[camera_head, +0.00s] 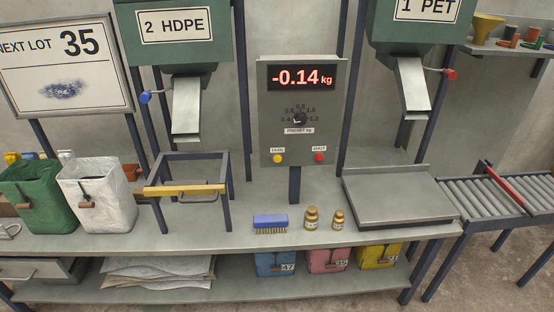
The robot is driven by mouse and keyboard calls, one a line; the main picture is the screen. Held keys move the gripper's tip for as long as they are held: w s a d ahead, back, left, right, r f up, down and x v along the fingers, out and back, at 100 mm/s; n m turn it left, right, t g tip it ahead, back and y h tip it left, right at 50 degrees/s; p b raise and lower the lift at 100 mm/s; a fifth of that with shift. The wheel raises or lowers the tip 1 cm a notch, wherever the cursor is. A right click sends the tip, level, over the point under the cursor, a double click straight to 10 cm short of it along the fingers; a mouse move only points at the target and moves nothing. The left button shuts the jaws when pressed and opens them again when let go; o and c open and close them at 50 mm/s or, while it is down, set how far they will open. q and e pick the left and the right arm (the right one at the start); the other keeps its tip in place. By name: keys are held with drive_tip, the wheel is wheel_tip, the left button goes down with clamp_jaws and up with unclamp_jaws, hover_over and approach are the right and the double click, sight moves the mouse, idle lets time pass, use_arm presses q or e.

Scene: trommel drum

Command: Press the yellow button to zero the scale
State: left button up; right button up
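The scale's control panel (264,130) stands upright on a post at the middle of the bench. Its red display (300,77) reads -0.14 kg. The yellow button (278,158) is at the panel's lower left, under a small label that seems to read TARE. A red button (319,157) is at the lower right. A black dial (299,119) sits between display and buttons. The scale's flat grey platform (398,197) lies to the right on the bench, with nothing on it. Neither of my grippers is in view.
A blue brush (270,222) and two brass weights (311,218) (338,219) stand on the bench in front of the panel. A metal frame with a yellow bar (185,190) stands left. Green (38,195) and white (98,195) bags are farther left; a roller conveyor (490,193) is right.

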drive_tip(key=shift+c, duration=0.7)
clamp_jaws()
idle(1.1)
